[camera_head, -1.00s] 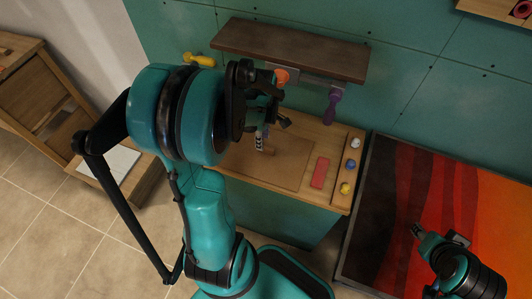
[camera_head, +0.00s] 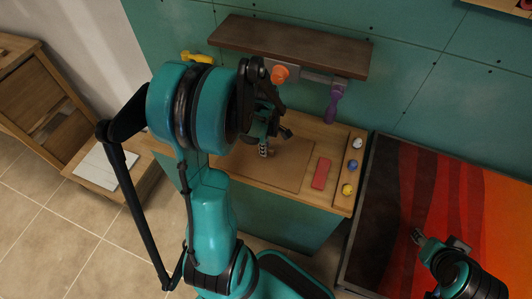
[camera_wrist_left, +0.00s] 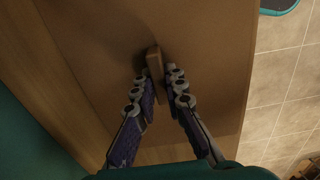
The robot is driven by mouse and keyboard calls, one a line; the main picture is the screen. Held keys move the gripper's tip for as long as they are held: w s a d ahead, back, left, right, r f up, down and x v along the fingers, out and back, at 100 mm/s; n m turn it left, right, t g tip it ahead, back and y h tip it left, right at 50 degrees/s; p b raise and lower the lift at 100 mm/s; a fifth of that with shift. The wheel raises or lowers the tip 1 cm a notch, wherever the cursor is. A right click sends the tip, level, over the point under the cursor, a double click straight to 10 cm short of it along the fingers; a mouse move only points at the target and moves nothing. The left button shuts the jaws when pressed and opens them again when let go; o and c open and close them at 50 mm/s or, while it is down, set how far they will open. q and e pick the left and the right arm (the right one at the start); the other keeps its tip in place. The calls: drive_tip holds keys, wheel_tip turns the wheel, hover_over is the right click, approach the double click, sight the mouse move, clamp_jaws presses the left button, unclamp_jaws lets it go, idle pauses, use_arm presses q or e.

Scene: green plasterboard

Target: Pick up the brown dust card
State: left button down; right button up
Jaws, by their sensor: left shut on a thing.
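The wide brown flat sheet (camera_head: 285,168) lies on the wooden counter. A small brown upright piece (camera_wrist_left: 155,62) stands at it between the fingertips of my left gripper (camera_wrist_left: 164,77); I take this piece to be the brown dust card or its grip, and cannot tell whether it joins the sheet. The left gripper (camera_head: 264,152) points down over the sheet and is shut on the piece. My arm hides part of the counter behind it. My right gripper (camera_head: 418,237) is far off at the right, over the red and orange panel; its jaws are too small to judge.
A red block (camera_head: 321,173) lies right of the sheet, beside a narrow tray (camera_head: 341,202) with white, blue and yellow knobs. A dark shelf (camera_head: 290,47) overhangs the counter's back, with a purple-handled tool (camera_head: 333,105) below. The striped panel (camera_head: 455,180) stands right.

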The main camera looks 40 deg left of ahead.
use_arm(q)
drive_tip(key=shift+s+r+p, duration=0.15)
drive_tip(key=shift+r+p, duration=0.25)
drive_tip(key=shift+r, duration=0.05)
wheel_tip(320, 180, up, 7)
drive_tip(key=p, duration=0.3)
drive_tip(key=s+d+p, duration=0.2)
drive_tip(key=s+d, duration=0.1)
drive_tip(key=s, duration=0.6)
drive_tip(key=s+d+p, duration=0.2)
drive_tip(key=s+d, duration=0.1)
drive_tip(key=s, duration=0.6)
drive_tip(key=shift+s+f, duration=0.35)
drive_tip(key=shift+f, duration=0.1)
